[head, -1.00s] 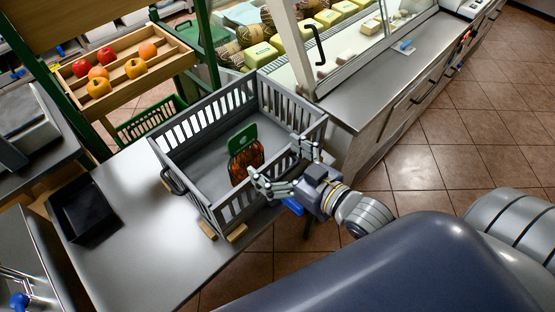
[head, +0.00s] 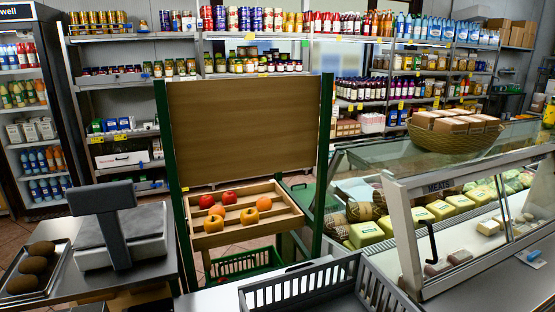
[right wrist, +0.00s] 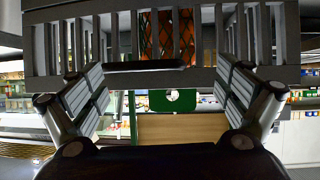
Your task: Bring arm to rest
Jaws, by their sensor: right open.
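In the head view only the upper rim and slats of the crate (head: 290,288) show at the bottom edge. The bag and both grippers are outside the head view.
A wooden tray of red and orange fruit (head: 245,230) stands behind the crate. A scale (head: 145,235) is at left and a glass cheese counter (head: 405,235) at right. A green basket (head: 245,263) is below the fruit. Stocked shelves line the back wall.

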